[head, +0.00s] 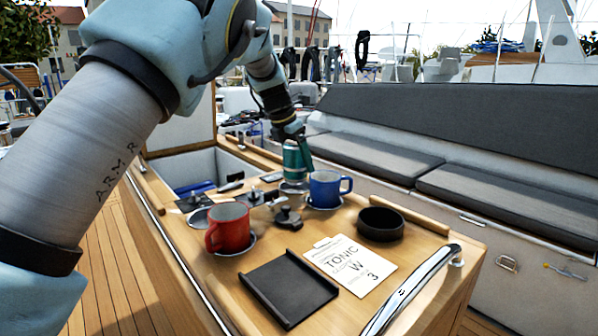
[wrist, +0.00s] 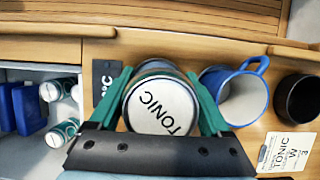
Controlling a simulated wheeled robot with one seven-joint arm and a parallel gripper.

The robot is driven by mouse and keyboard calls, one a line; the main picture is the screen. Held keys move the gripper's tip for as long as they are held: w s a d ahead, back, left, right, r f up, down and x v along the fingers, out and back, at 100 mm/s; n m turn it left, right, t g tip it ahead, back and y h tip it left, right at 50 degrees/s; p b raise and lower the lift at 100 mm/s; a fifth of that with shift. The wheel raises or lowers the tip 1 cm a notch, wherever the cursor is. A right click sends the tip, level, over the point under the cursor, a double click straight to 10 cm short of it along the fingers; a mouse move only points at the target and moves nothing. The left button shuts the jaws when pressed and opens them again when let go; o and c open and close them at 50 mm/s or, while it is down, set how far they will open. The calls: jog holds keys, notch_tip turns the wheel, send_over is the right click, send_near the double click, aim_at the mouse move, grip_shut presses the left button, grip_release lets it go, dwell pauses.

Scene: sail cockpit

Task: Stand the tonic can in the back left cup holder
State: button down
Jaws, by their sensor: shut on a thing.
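The tonic can (head: 296,166) is green with a pale lid. In the wrist view its lid (wrist: 160,108) reads TONIC. My gripper (head: 291,138) is shut on the can, one finger on each side, and holds it roughly upright. In the head view the can's lower end is just above or at a metal cup holder (head: 292,190), left of the blue mug (head: 325,188). I cannot tell whether it is inside the rim. The can hides this holder in the wrist view. Another metal holder (head: 198,217) shows beside the red mug (head: 229,228).
The blue mug (wrist: 240,92) is close to the right finger. A dark knob (head: 287,217) stands between the holders. A black round bowl (head: 381,223), black tray (head: 288,287) and TONIC card (head: 350,265) lie toward the front. An open cool box (wrist: 35,75) with cans is at left.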

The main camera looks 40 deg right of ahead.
aim_at(299, 172)
jog(key=shift+f, duration=1.6)
jog(key=shift+f, duration=0.25)
grip_release()
